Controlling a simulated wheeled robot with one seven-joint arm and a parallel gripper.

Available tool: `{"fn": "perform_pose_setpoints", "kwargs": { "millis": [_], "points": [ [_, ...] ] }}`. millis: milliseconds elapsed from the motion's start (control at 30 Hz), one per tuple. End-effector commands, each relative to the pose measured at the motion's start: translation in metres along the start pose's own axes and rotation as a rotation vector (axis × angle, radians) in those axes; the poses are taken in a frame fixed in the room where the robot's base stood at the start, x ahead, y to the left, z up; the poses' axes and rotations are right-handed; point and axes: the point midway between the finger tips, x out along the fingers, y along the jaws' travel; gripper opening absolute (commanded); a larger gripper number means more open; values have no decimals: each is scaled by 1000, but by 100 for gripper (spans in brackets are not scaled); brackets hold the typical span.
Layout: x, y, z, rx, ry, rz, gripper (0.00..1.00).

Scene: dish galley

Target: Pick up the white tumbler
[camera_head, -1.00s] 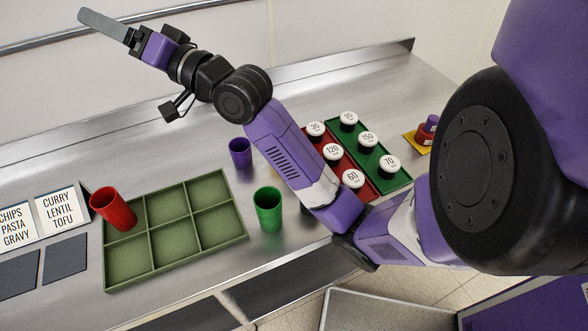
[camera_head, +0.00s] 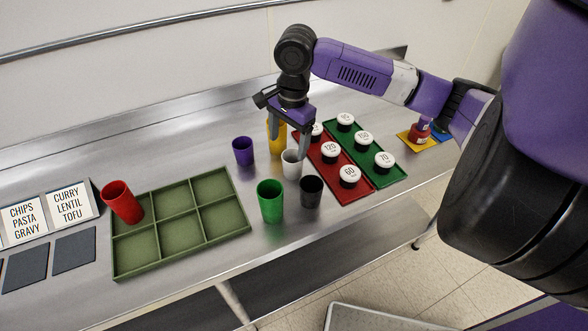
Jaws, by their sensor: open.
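The white tumbler (camera_head: 291,164) stands upright on the metal counter, between the green tumbler (camera_head: 270,201), the black tumbler (camera_head: 311,192) and the yellow tumbler (camera_head: 277,137). My gripper (camera_head: 290,138) points down just above and behind the white tumbler's rim, with its fingers apart and nothing visibly held. It partly covers the yellow tumbler. I cannot tell whether the fingers are around the white tumbler or only over it.
A purple tumbler (camera_head: 243,151) stands to the left. A green divided tray (camera_head: 180,231) has a tilted red tumbler (camera_head: 122,202) in its back-left compartment. Red (camera_head: 351,195) and green (camera_head: 391,178) trays of numbered, white-topped items lie close on the right. Counter is clear behind the divided tray.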

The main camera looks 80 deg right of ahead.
Motion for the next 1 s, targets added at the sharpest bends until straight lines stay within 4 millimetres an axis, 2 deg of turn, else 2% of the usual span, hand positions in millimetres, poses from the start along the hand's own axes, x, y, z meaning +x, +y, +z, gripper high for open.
{"fn": "perform_pose_setpoints", "kwargs": {
  "millis": [100, 267, 633, 833, 1000],
  "points": [
    [-1, 17, -4, 117, 20, 71, 78],
    [1, 22, -7, 197, 36, 89, 78],
    [35, 21, -6, 200, 37, 86, 78],
    [65, 20, -4, 201, 36, 86, 78],
    [76, 21, -4, 200, 36, 84, 78]
  ]
}}
